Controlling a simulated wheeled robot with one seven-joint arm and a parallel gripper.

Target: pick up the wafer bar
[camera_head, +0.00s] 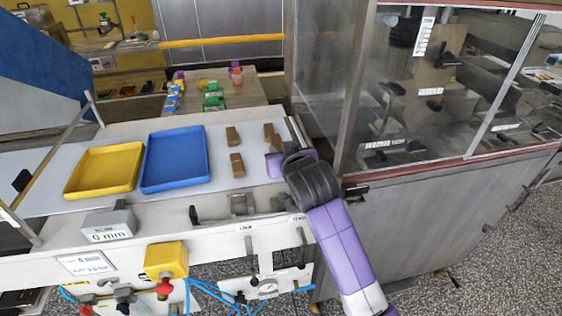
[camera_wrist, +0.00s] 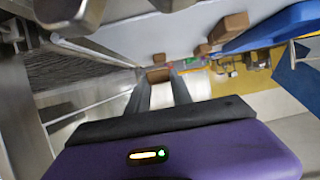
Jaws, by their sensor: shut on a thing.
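Several brown wafer bars are in view. In the wrist view, my gripper (camera_wrist: 160,80) has its two grey fingers close together, shut on a brown wafer bar (camera_wrist: 157,74) at the fingertips. In the head view, the purple gripper body (camera_head: 275,164) is at the right end of the white belt. My fingers are largely hidden there, and brown bar pieces (camera_head: 269,131) show just beyond the gripper. I cannot tell whether the held bar is clear of the belt. Two other bars lie to the left, one farther back (camera_head: 232,136) and one nearer (camera_head: 237,165).
A blue tray (camera_head: 175,160) and a yellow tray (camera_head: 104,169) lie on the belt (camera_head: 218,141) to the left, both empty. A clear-walled machine cabinet (camera_head: 400,100) stands close on the right. A table (camera_head: 240,92) with small coloured items stands behind.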

